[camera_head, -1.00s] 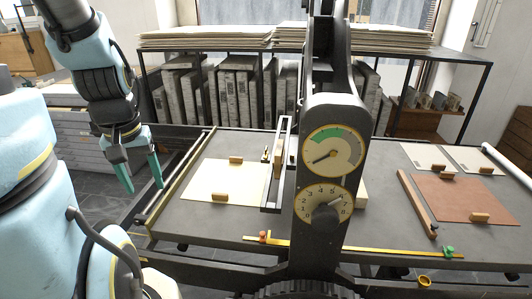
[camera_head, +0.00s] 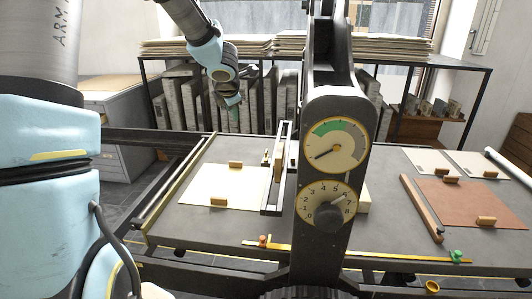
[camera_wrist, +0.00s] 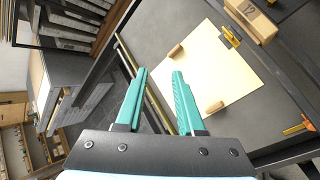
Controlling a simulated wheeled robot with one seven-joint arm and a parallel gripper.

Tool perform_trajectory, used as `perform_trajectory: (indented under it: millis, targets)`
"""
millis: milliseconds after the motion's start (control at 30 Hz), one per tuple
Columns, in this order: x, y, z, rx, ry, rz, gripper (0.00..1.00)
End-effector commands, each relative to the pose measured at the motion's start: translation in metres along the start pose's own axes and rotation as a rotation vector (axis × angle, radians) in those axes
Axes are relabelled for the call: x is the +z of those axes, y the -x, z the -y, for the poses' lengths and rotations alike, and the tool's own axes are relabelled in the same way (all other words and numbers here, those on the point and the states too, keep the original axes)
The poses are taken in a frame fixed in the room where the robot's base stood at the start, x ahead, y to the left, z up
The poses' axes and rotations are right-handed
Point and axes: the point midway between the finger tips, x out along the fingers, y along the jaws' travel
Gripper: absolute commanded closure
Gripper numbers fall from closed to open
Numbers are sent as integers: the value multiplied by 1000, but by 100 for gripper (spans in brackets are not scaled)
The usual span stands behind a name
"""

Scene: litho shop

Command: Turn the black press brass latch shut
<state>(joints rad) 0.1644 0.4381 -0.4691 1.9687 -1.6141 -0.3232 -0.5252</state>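The black press (camera_head: 332,225) stands in the middle of the head view, with a green-banded gauge and a numbered dial on its column. A small brass latch (camera_head: 265,157) sits on the press bed left of the black frame. It also shows in the wrist view (camera_wrist: 231,37), at the far edge of the cream sheet; whether it is open or shut I cannot tell. My gripper (camera_head: 233,109) is raised behind the bed, up and left of the latch and apart from it. In the wrist view its green fingers (camera_wrist: 160,74) are spread, with nothing between them.
A cream sheet (camera_head: 225,183) with wooden blocks lies on the bed's left. A wooden block marked 12 (camera_wrist: 252,18) is beside the latch. A rack of slabs (camera_head: 180,100) stands behind the bed. The upright press column blocks the bed's middle.

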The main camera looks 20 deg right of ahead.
Motion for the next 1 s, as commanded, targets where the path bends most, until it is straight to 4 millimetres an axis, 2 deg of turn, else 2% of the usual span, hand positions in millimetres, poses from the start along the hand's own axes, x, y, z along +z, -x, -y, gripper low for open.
perform_trajectory:
  millis: [33,200,300,400,533,667,1000]
  targets:
    - [10,-11,8,-20,139,-21,62]
    - [38,-26,43,-127,572,-130,62]
    - [51,-28,64,-195,746,-194,62]
    - [60,-27,78,-244,850,-240,62]
    - [64,-28,87,-272,904,-266,62]
    - [63,-40,92,-274,905,-268,62]
    - [56,-97,113,-273,902,-267,62]
